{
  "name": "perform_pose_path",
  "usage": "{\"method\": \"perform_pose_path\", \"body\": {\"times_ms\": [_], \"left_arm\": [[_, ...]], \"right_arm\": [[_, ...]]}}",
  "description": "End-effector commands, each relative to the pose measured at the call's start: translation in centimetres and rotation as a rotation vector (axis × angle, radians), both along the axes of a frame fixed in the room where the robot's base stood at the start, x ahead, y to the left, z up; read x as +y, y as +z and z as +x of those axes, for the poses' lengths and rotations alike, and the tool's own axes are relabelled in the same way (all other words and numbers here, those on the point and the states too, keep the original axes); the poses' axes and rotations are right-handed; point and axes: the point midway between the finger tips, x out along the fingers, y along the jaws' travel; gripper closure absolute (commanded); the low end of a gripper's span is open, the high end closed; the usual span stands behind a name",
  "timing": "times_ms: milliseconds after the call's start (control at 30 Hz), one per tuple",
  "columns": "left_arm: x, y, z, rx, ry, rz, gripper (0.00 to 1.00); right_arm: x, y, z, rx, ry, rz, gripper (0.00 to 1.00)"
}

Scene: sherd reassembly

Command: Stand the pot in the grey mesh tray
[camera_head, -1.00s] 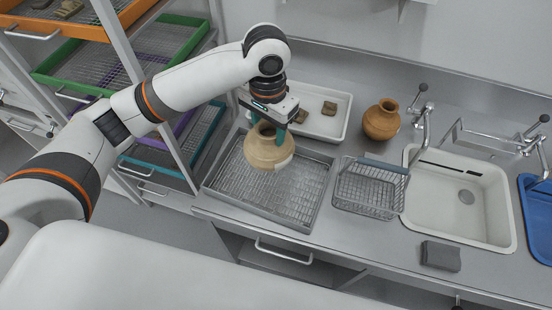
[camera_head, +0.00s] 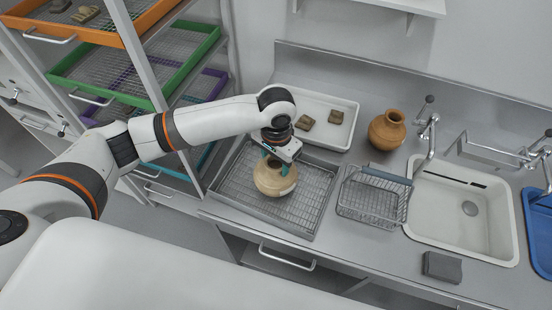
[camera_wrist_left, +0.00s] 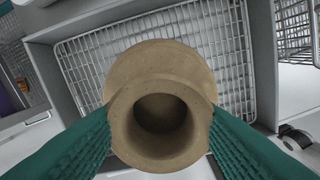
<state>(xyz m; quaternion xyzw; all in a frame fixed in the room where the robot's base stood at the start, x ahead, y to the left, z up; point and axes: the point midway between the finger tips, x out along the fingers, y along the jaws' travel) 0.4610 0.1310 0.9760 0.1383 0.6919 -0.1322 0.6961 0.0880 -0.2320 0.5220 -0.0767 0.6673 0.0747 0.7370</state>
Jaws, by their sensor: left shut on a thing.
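The tan pot (camera_head: 274,182) is upright within the grey mesh tray (camera_head: 228,180), near the tray's middle. Its round mouth and wide shoulder show from above in the left wrist view (camera_wrist_left: 160,72). My left gripper (camera_head: 276,160) is above the pot, with teal fingers shut on its neck, one on each side. The mesh under the pot is hidden, and I cannot tell whether its base touches it. The tray's mesh floor also shows in the left wrist view (camera_wrist_left: 232,60). My right gripper is not in view.
A white tray with two sherds (camera_head: 336,117) stands behind the mesh tray. Another brown pot (camera_head: 387,130) stands at the back. A wire basket (camera_head: 372,200), a white sink (camera_head: 465,205) and a grey block (camera_head: 442,266) are to the right. A rack with coloured trays (camera_head: 150,75) stands left.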

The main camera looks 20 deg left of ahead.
Motion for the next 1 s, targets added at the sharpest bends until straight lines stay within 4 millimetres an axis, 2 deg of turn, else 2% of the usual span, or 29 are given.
{"method": "perform_pose_path", "body": {"times_ms": [133,167,267,567,667,767,1000], "left_arm": [[0.0,-0.1,0.0,-0.001,0.001,-0.001,1.00],[0.0,-0.2,0.0,0.000,0.000,-0.001,0.46],[0.0,-0.2,0.0,0.000,0.000,-0.001,0.30],[0.0,-0.1,0.0,-0.001,0.000,0.000,0.30],[-0.1,0.6,0.1,-0.003,0.000,-0.002,0.30],[-0.1,2.1,0.1,-0.005,0.000,-0.004,0.30],[-0.1,7.3,0.1,-0.005,-0.001,-0.003,0.30]], "right_arm": [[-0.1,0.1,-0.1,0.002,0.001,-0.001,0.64],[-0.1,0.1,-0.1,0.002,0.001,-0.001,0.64],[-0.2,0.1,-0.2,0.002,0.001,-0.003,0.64],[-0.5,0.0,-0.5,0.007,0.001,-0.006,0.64],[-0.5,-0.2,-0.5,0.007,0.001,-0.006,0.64],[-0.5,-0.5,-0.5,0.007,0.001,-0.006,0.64],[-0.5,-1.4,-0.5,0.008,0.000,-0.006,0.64]]}}
